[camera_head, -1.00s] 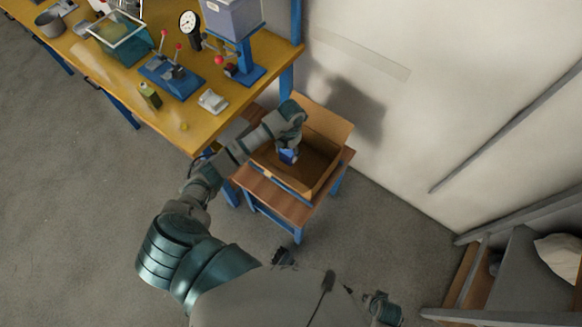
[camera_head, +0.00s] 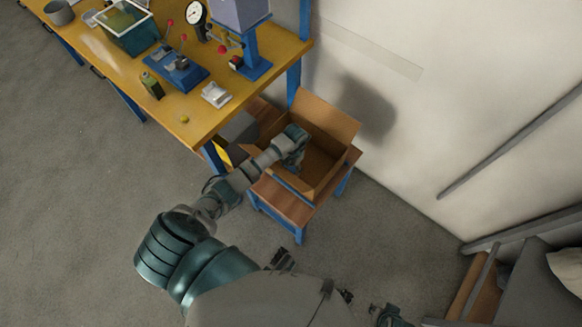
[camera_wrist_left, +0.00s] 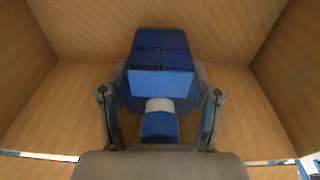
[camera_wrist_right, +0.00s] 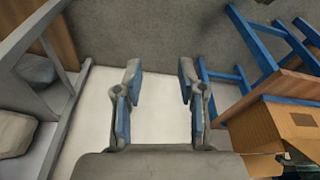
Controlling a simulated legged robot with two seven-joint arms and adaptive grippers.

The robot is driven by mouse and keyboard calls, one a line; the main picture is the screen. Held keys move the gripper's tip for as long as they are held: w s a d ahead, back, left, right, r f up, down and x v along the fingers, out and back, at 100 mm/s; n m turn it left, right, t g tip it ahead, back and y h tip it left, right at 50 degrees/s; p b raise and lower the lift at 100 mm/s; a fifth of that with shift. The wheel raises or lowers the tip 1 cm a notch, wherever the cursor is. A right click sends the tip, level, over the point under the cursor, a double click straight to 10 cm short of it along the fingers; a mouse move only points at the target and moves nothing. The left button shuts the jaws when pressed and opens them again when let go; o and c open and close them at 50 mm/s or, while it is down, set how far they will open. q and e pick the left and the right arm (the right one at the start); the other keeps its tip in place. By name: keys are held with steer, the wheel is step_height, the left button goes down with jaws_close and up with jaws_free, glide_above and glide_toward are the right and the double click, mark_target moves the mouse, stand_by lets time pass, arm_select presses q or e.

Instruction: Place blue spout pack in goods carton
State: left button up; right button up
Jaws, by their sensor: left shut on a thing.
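The open goods carton (camera_head: 328,172) stands on a small wooden stand with blue legs, beside the workbench. My left gripper (camera_head: 294,162) reaches down inside the carton. In the left wrist view my left gripper (camera_wrist_left: 160,112) is shut on the blue spout pack (camera_wrist_left: 160,62), with the carton's brown walls around it. The pack's lettering reads LOW and HIGH. In the head view the pack is hidden behind the gripper. My right gripper (camera_wrist_right: 160,95) is open and empty, over the floor away from the carton.
The yellow workbench (camera_head: 110,75) holds a blue lever press (camera_head: 178,72), a gauge (camera_head: 196,13), a green bottle (camera_head: 152,84) and a glass-sided tank (camera_head: 125,28). A grey shelf (camera_head: 520,280) stands at the lower right. The wall is close behind the carton.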

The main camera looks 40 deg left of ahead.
arm_select(q)
steer(key=shift+a+f, duration=0.15)
steer(key=shift+a, duration=0.3)
steer(key=o, duration=1.1)
steer(key=shift+a+f, duration=0.1)
steer(key=shift+a, duration=0.1)
steer(key=shift+o, duration=1)
steer(key=shift+a+f, duration=0.1)
steer(key=shift+a, duration=0.05)
steer(key=shift+d+r, duration=0.3)
steer(key=shift+d, duration=0.2)
steer(key=r, duration=0.3)
steer(key=w+r+p, duration=0.1)
steer(key=r, duration=0.3)
steer(key=r+p, duration=0.1)
steer(key=r, duration=0.2)
steer(key=shift+w+a+r, duration=0.15)
steer(key=shift+a+r, duration=0.15)
steer(key=shift+a, duration=0.1)
steer(key=shift+d+r+p, duration=0.25)
steer(key=shift+r+p, duration=0.1)
steer(key=shift+r, duration=0.2)
steer(key=shift+d+r, duration=0.1)
steer(key=shift+d, duration=0.15)
arm_select(e)
steer(key=x, duration=0.7)
steer(key=shift+a+f, duration=0.35)
steer(key=shift+f, duration=0.05)
